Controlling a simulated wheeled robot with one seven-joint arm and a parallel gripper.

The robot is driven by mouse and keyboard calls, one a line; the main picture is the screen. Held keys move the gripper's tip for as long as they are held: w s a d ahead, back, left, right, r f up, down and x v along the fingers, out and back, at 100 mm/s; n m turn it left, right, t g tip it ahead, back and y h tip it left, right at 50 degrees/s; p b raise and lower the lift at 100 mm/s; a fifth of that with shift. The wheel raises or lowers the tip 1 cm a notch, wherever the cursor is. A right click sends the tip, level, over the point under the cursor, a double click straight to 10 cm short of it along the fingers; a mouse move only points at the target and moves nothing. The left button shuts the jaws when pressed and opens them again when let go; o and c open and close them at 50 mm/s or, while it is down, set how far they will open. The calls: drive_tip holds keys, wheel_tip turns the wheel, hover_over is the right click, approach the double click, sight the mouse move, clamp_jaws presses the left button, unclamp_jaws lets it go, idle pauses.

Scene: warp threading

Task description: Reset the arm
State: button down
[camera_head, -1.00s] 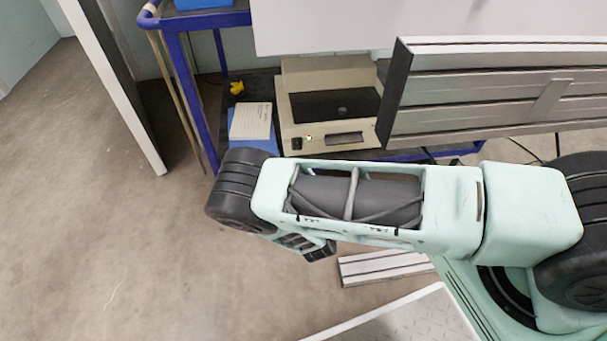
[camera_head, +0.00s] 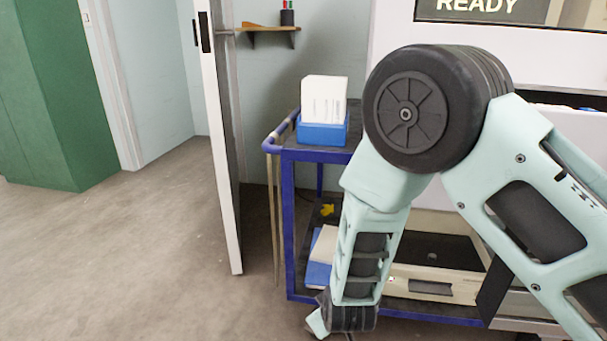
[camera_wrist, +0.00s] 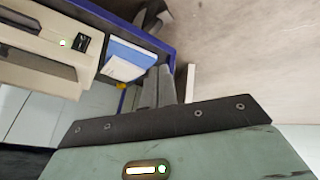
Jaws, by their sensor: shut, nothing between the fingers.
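My arm crosses the right side of the head view. Its large black elbow joint is raised high, and the pale green forearm hangs down from it to a dark wrist joint at the bottom edge. My gripper lies outside the head view. In the wrist view my gripper (camera_wrist: 158,75) shows as two grey fingers side by side, closed together with nothing held. Floor, the cart and a blue-and-white stack lie beyond the fingertips.
A blue-framed cart (camera_head: 288,220) stands behind my forearm. It carries a blue box of white cards (camera_head: 324,100) on top, and a beige device (camera_head: 445,270) and a yellow object (camera_head: 327,209) below. A door (camera_head: 222,150) stands left. Open floor (camera_head: 130,260) lies at the left.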

drive_tip(key=s+a+r+g+y, duration=0.25)
drive_tip(key=s+r, duration=0.45)
drive_tip(key=r, duration=0.4)
drive_tip(key=s+d+r+g+h+p, duration=0.1)
drive_tip(key=s+d+r+g, duration=0.1)
drive_tip(key=s+d+r, duration=0.6)
drive_tip(key=s+d+r+g+h+p, duration=0.1)
drive_tip(key=s+d+r+g+h, duration=0.15)
drive_tip(key=s+r, duration=0.6)
wheel_tip(320, 180, up, 32)
drive_tip(key=s+p, duration=0.1)
drive_tip(key=p, duration=3.2)
drive_tip(key=shift+s+d+r+y+p, duration=0.2)
drive_tip(key=shift+s+y+p, duration=0.15)
drive_tip(key=shift+y+p, duration=0.05)
